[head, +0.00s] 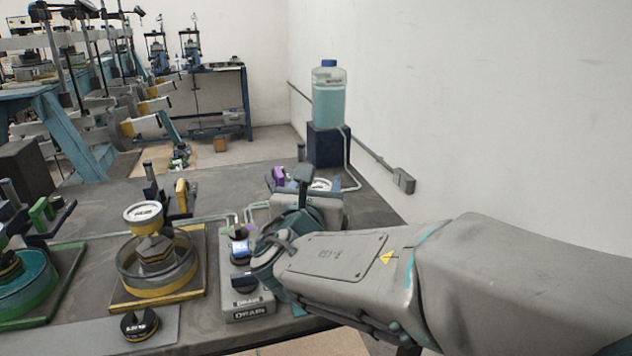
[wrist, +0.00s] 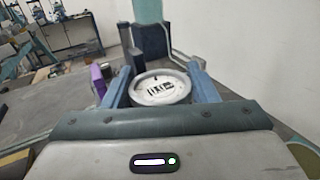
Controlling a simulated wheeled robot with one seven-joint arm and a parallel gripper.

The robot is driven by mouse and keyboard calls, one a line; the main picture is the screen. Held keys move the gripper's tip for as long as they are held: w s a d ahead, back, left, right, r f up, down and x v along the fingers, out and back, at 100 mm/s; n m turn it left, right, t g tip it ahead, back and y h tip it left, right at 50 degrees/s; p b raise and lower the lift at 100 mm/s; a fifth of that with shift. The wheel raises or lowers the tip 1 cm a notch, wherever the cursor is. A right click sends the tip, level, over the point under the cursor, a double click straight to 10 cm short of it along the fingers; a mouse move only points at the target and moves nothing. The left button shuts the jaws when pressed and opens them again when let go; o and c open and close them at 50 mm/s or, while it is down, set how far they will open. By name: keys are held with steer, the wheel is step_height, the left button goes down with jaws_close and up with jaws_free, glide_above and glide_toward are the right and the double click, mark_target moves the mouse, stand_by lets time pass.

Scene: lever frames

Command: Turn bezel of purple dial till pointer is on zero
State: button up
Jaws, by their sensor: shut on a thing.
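A round dial (wrist: 160,87) with a pale bezel and white face sits between the two blue fingers of my gripper (wrist: 161,84) in the wrist view. My gripper is shut on the bezel, one finger on each side. Dark marks show on the face, but the pointer and the zero are too small to tell apart. A purple block (wrist: 97,80) stands just left of the left finger. In the head view the dial (head: 320,184) is partly hidden behind my gripper (head: 305,180), with the purple block (head: 279,174) to its left.
A bottle of blue liquid (head: 328,100) stands on a dark block (head: 328,146) behind the dial, with a tube running down. A grey drain panel (head: 249,305) and a yellow-trimmed gauge stand (head: 150,250) are to the left. A white wall is at right.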

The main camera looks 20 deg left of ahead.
steer(key=o, duration=1)
steer(key=s, duration=0.9)
steer(key=s+d, duration=0.1)
steer(key=s, duration=0.4)
steer(key=shift+p, duration=0.3)
steer(key=shift+w, duration=0.1)
